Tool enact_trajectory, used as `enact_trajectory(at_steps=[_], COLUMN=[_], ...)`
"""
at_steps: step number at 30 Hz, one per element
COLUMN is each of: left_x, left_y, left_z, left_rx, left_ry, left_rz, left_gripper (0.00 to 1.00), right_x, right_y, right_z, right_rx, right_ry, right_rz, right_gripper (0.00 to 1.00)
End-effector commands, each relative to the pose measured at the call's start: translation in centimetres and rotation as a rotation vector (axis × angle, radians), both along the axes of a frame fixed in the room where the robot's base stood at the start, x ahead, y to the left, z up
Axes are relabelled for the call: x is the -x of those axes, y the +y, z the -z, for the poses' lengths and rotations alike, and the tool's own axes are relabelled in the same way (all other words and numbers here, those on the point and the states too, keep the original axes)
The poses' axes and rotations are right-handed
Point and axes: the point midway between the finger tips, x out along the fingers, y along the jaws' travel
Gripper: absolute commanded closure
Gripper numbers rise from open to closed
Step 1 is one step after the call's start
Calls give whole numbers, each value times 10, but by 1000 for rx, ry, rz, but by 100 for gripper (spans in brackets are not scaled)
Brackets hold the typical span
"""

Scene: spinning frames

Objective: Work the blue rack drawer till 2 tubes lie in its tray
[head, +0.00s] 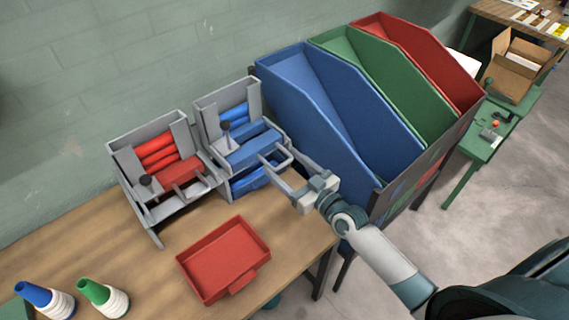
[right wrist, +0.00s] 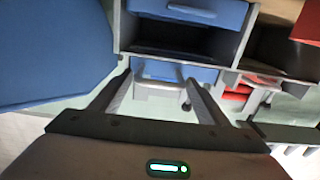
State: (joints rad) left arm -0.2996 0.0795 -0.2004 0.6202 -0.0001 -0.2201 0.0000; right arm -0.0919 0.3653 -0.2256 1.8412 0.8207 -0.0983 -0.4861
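The blue rack (head: 199,111) stands on the table, with blue tubes (head: 235,115) stacked in its sloped hopper. Its blue drawer (head: 252,147) sits at the front below the hopper. A blue tray (head: 249,180) shows low in the rack; I cannot tell whether any tube lies in it. My right gripper (head: 278,159) is at the rack's front with its fingers apart. In the right wrist view, a grey U-shaped handle (right wrist: 160,85) shows between the spread fingers of that gripper (right wrist: 160,84); contact is not clear. My left gripper is out of view.
A red rack (head: 157,165) stands left of the blue one. An empty red tray (head: 222,258) lies in front on the table. Blue, green and red bins (head: 330,110) stand close on the right. Yarn-like cones (head: 45,300) are at front left.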

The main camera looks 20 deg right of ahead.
Motion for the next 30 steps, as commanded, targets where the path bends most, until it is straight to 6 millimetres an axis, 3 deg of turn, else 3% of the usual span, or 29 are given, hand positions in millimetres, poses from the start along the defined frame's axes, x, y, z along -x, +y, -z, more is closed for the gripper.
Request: enact_trajectory(at_steps=[8, 14, 30], left_x=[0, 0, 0], left_y=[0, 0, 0], left_z=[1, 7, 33], left_rx=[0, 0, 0], left_ry=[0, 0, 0], left_rz=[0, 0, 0], left_gripper=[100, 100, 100], right_x=[3, 20, 106], right_y=[-1, -7, -38], right_z=[0, 2, 3], right_rx=[0, -1, 0], right_ry=[0, 1, 1], right_rz=[0, 0, 0], right_gripper=[31, 31, 31])
